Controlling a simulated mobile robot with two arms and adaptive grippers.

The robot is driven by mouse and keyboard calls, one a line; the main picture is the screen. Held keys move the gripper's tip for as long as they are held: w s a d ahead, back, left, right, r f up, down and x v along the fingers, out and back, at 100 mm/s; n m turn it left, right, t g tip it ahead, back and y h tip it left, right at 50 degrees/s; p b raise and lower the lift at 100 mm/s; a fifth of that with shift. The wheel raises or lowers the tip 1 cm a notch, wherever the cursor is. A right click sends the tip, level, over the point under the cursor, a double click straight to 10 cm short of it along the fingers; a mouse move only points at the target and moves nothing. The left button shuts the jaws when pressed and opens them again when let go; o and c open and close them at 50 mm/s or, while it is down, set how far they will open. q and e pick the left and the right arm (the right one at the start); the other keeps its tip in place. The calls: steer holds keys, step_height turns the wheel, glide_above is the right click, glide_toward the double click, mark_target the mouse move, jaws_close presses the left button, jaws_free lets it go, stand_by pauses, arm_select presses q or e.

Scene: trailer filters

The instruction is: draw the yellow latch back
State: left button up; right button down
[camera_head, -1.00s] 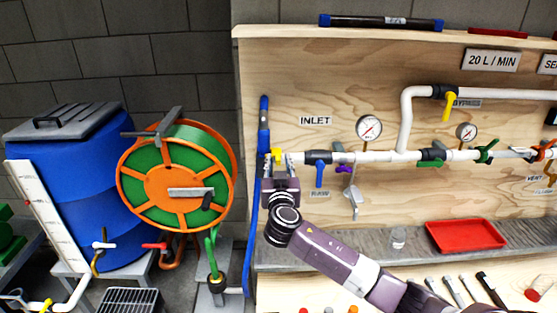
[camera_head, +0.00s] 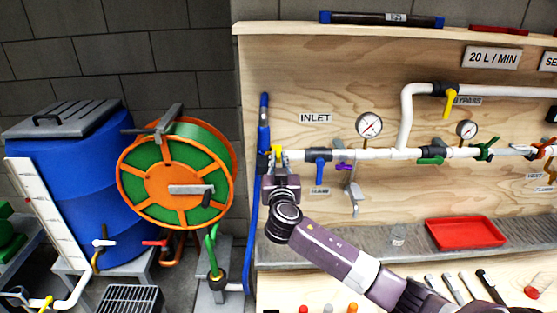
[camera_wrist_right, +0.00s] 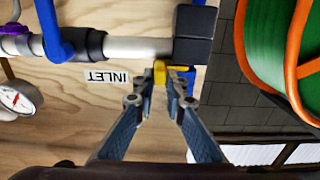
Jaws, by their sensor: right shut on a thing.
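The yellow latch (camera_head: 276,150) is at the left end of the white pipe, by the blue hose and the INLET label. In the right wrist view the yellow latch (camera_wrist_right: 160,72) sits between my fingertips, beside a dark block fitting (camera_wrist_right: 193,38). My right gripper (camera_head: 279,165) reaches up to it from below, and its fingers (camera_wrist_right: 172,78) are shut on the latch. The fingers hide part of the latch. My left gripper is in neither view.
A blue-handled valve (camera_head: 319,168) is on the pipe just right of the latch. The blue hose (camera_head: 258,200) hangs along the board's left edge. An orange and green hose reel (camera_head: 176,183) stands to the left. A red tray (camera_head: 466,233) lies on the shelf.

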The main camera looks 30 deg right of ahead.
steer(key=shift+s+d+b, duration=0.3)
steer(key=shift+d+b, duration=0.1)
steer(key=shift+d, duration=0.1)
steer(key=shift+s+d+b, duration=0.25)
steer(key=shift+d+b, duration=0.15)
steer(key=shift+d, duration=0.1)
steer(key=c, duration=2)
jaws_free()
steer(key=shift+s+d, duration=0.2)
steer(key=shift+o, duration=0.2)
steer(key=v, duration=1.2)
steer(key=shift+w+a, duration=0.1)
